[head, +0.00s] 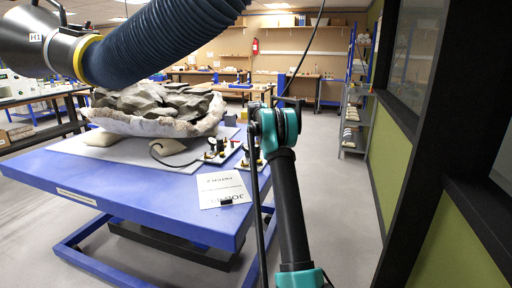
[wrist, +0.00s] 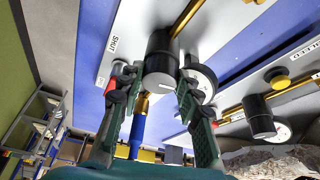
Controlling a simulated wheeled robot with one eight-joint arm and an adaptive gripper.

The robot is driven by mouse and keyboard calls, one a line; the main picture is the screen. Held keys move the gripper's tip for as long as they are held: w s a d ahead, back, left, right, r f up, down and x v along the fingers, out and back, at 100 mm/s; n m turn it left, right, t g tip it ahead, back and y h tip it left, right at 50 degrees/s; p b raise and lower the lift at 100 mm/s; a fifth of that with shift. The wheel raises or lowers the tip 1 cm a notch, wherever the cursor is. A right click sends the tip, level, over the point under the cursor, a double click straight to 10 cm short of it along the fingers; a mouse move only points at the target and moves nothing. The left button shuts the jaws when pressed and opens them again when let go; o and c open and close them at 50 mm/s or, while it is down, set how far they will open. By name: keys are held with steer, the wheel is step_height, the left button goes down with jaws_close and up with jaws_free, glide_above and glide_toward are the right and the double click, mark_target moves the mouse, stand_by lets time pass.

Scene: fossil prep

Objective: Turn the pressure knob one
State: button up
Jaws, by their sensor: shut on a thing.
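A black cylindrical knob (wrist: 161,58) with a pale grey end face stands on a white panel (wrist: 232,18) in the wrist view. My gripper (wrist: 158,74) has one finger on each side of it and is shut on it. A round gauge (wrist: 204,78) sits just right of the knob, partly covered by the right finger. A label reading SHUT (wrist: 113,40) is on the left of the panel. In the head view my arm hides the gripper and the held knob.
A second panel with another black knob (wrist: 260,116), a gauge (wrist: 283,132) and a yellow button (wrist: 277,77) lies to the right. In the head view, the blue table (head: 130,186) carries a rock block (head: 160,103) and a paper sheet (head: 222,189). A dark blue hose (head: 150,45) hangs above.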

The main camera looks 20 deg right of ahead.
steer(key=shift+m+h, duration=0.3)
steer(key=shift+m, duration=0.6)
steer(key=o, duration=1.2)
steer(key=shift+c, duration=0.2)
